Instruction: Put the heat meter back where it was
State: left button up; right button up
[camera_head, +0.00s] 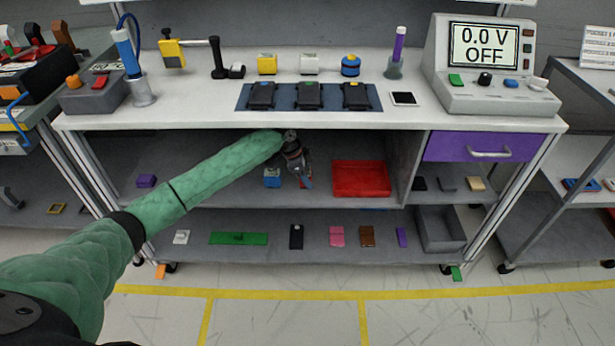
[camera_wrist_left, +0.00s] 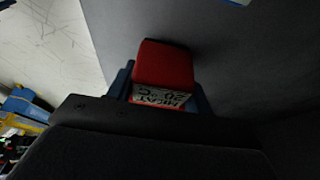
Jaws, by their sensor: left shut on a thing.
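The heat meter (camera_wrist_left: 165,66) is a small red block with a pale label reading HEAT and a temperature, seen upside down in the left wrist view. My left gripper (camera_wrist_left: 160,92) is shut on it, with its blue fingers on both sides of the block. In the head view my left gripper (camera_head: 303,180) is under the worktop, in front of the middle shelf, left of the red tray. The meter is mostly hidden by the gripper there. I cannot tell whether it touches the shelf. My right gripper is not in view.
The worktop (camera_head: 215,112) overhangs from above. A purple block (camera_head: 146,181) lies farther left. The lower shelf holds several small items and a grey bin (camera_head: 440,229).

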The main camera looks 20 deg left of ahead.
aim_at(269, 172)
pick_arm(q)
jog(key=shift+f, duration=0.15)
jog(key=o, duration=1.1)
jog(key=shift+f, duration=0.15)
jog(key=shift+o, duration=0.2)
jog(key=shift+a+r, duration=0.1)
jog(key=shift+r, duration=0.25)
jog(key=shift+v, duration=1.25)
jog(key=s+a, duration=0.1)
jog(key=a, duration=0.2)
jog(key=s+a, duration=0.1)
jog(key=a, duration=0.3)
jog(key=s+a, duration=0.1)
jog(key=a, duration=0.3)
jog(key=shift+s+a, duration=0.2)
jog(key=shift+a, duration=0.05)
